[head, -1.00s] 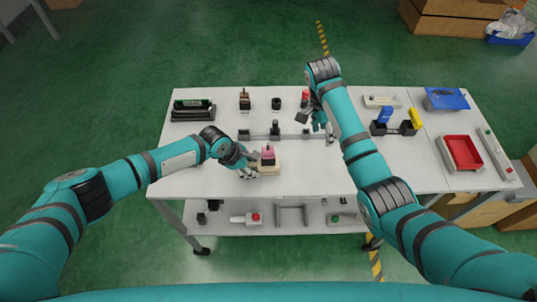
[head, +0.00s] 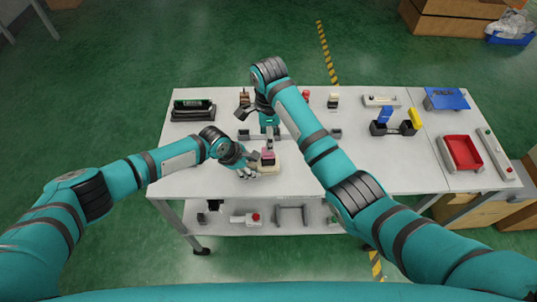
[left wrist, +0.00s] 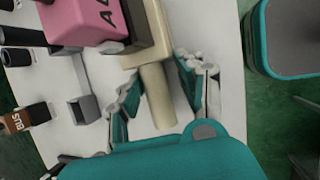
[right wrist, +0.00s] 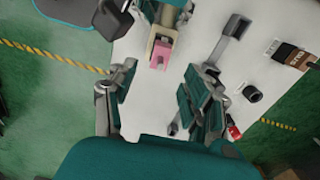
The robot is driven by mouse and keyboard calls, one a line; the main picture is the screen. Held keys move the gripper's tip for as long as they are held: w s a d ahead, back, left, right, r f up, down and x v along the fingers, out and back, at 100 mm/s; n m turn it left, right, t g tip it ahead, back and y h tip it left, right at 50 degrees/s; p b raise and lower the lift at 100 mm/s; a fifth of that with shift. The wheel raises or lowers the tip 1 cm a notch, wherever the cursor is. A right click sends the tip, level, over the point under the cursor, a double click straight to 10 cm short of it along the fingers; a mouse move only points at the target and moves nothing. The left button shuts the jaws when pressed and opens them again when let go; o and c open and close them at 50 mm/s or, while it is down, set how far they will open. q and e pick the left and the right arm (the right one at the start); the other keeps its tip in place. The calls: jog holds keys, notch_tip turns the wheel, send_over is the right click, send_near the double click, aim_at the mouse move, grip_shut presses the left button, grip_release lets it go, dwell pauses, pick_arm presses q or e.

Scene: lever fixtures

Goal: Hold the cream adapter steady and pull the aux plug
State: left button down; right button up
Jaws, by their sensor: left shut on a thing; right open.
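The cream adapter (head: 274,168) stands near the front of the white table; its cream handle (left wrist: 158,95) lies between my left fingers. The pink aux plug (head: 268,155) sits on the adapter. It shows lettering, partly cut off, in the left wrist view (left wrist: 88,22) and shows ahead of my fingers in the right wrist view (right wrist: 162,52). My left gripper (head: 248,168) is shut on the adapter's handle from the left. My right gripper (right wrist: 158,100) is open and empty, behind and above the plug, apart from it.
A row of small blocks, including a brown one (right wrist: 285,52) and a black cylinder (right wrist: 252,93), stands at the table's back. A black case (head: 193,111) is at back left. A blue and yellow lever fixture (head: 395,127) and a red tray (head: 461,152) are at right.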

jog(key=shift+f, duration=3.45)
grip_shut()
